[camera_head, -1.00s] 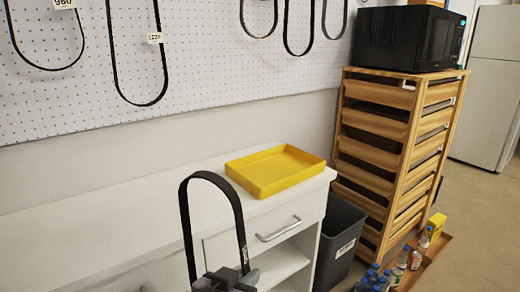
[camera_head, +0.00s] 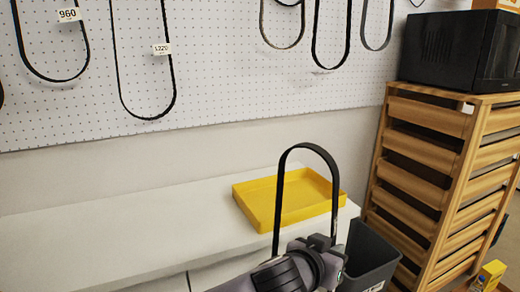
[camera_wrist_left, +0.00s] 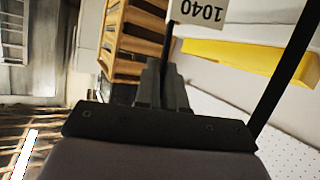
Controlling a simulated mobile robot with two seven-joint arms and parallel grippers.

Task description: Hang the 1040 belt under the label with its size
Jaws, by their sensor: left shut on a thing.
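The 1040 belt is a black loop (camera_head: 280,195) standing up from my left gripper (camera_head: 322,243), in front of the yellow tray in the head view. The gripper is shut on it. In the left wrist view a white 1040 label (camera_wrist_left: 202,12), upside down, hangs by the fingers (camera_wrist_left: 163,85), and a belt strand (camera_wrist_left: 287,75) runs along the right. On the white pegboard (camera_head: 240,70), belts hang under a 960 label (camera_head: 69,14) and a 1220 label (camera_head: 161,49). No 1040 label shows on the board in the head view. My right gripper is out of view.
The yellow tray (camera_head: 246,208) sits on the white counter (camera_head: 110,230), whose left part is clear. Several more belts hang at the board's right, their labels out of frame. A dark bin (camera_head: 368,255), a wooden drawer rack (camera_head: 447,165) and a black microwave (camera_head: 450,45) stand on the right.

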